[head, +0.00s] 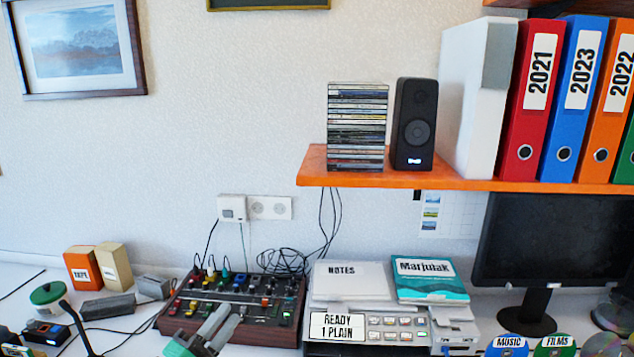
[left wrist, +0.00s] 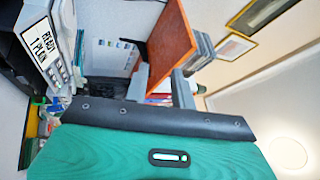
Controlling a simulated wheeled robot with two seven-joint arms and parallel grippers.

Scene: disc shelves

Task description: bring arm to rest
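My left gripper (head: 226,316) shows at the bottom of the head view, with two grey fingers and a green body, in front of the mixer. In the left wrist view its two fingers (left wrist: 161,75) stand apart with nothing between them, so it is open and empty. That view is turned on its side. My right gripper is in neither view.
An orange shelf (head: 400,178) holds a disc stack (head: 357,128), a speaker (head: 414,124) and binders. Below are the mixer (head: 262,312), a printer (head: 368,328), books and a monitor (head: 550,240). Discs labelled MUSIC (head: 508,346) and FILMS (head: 555,345) show at the lower right.

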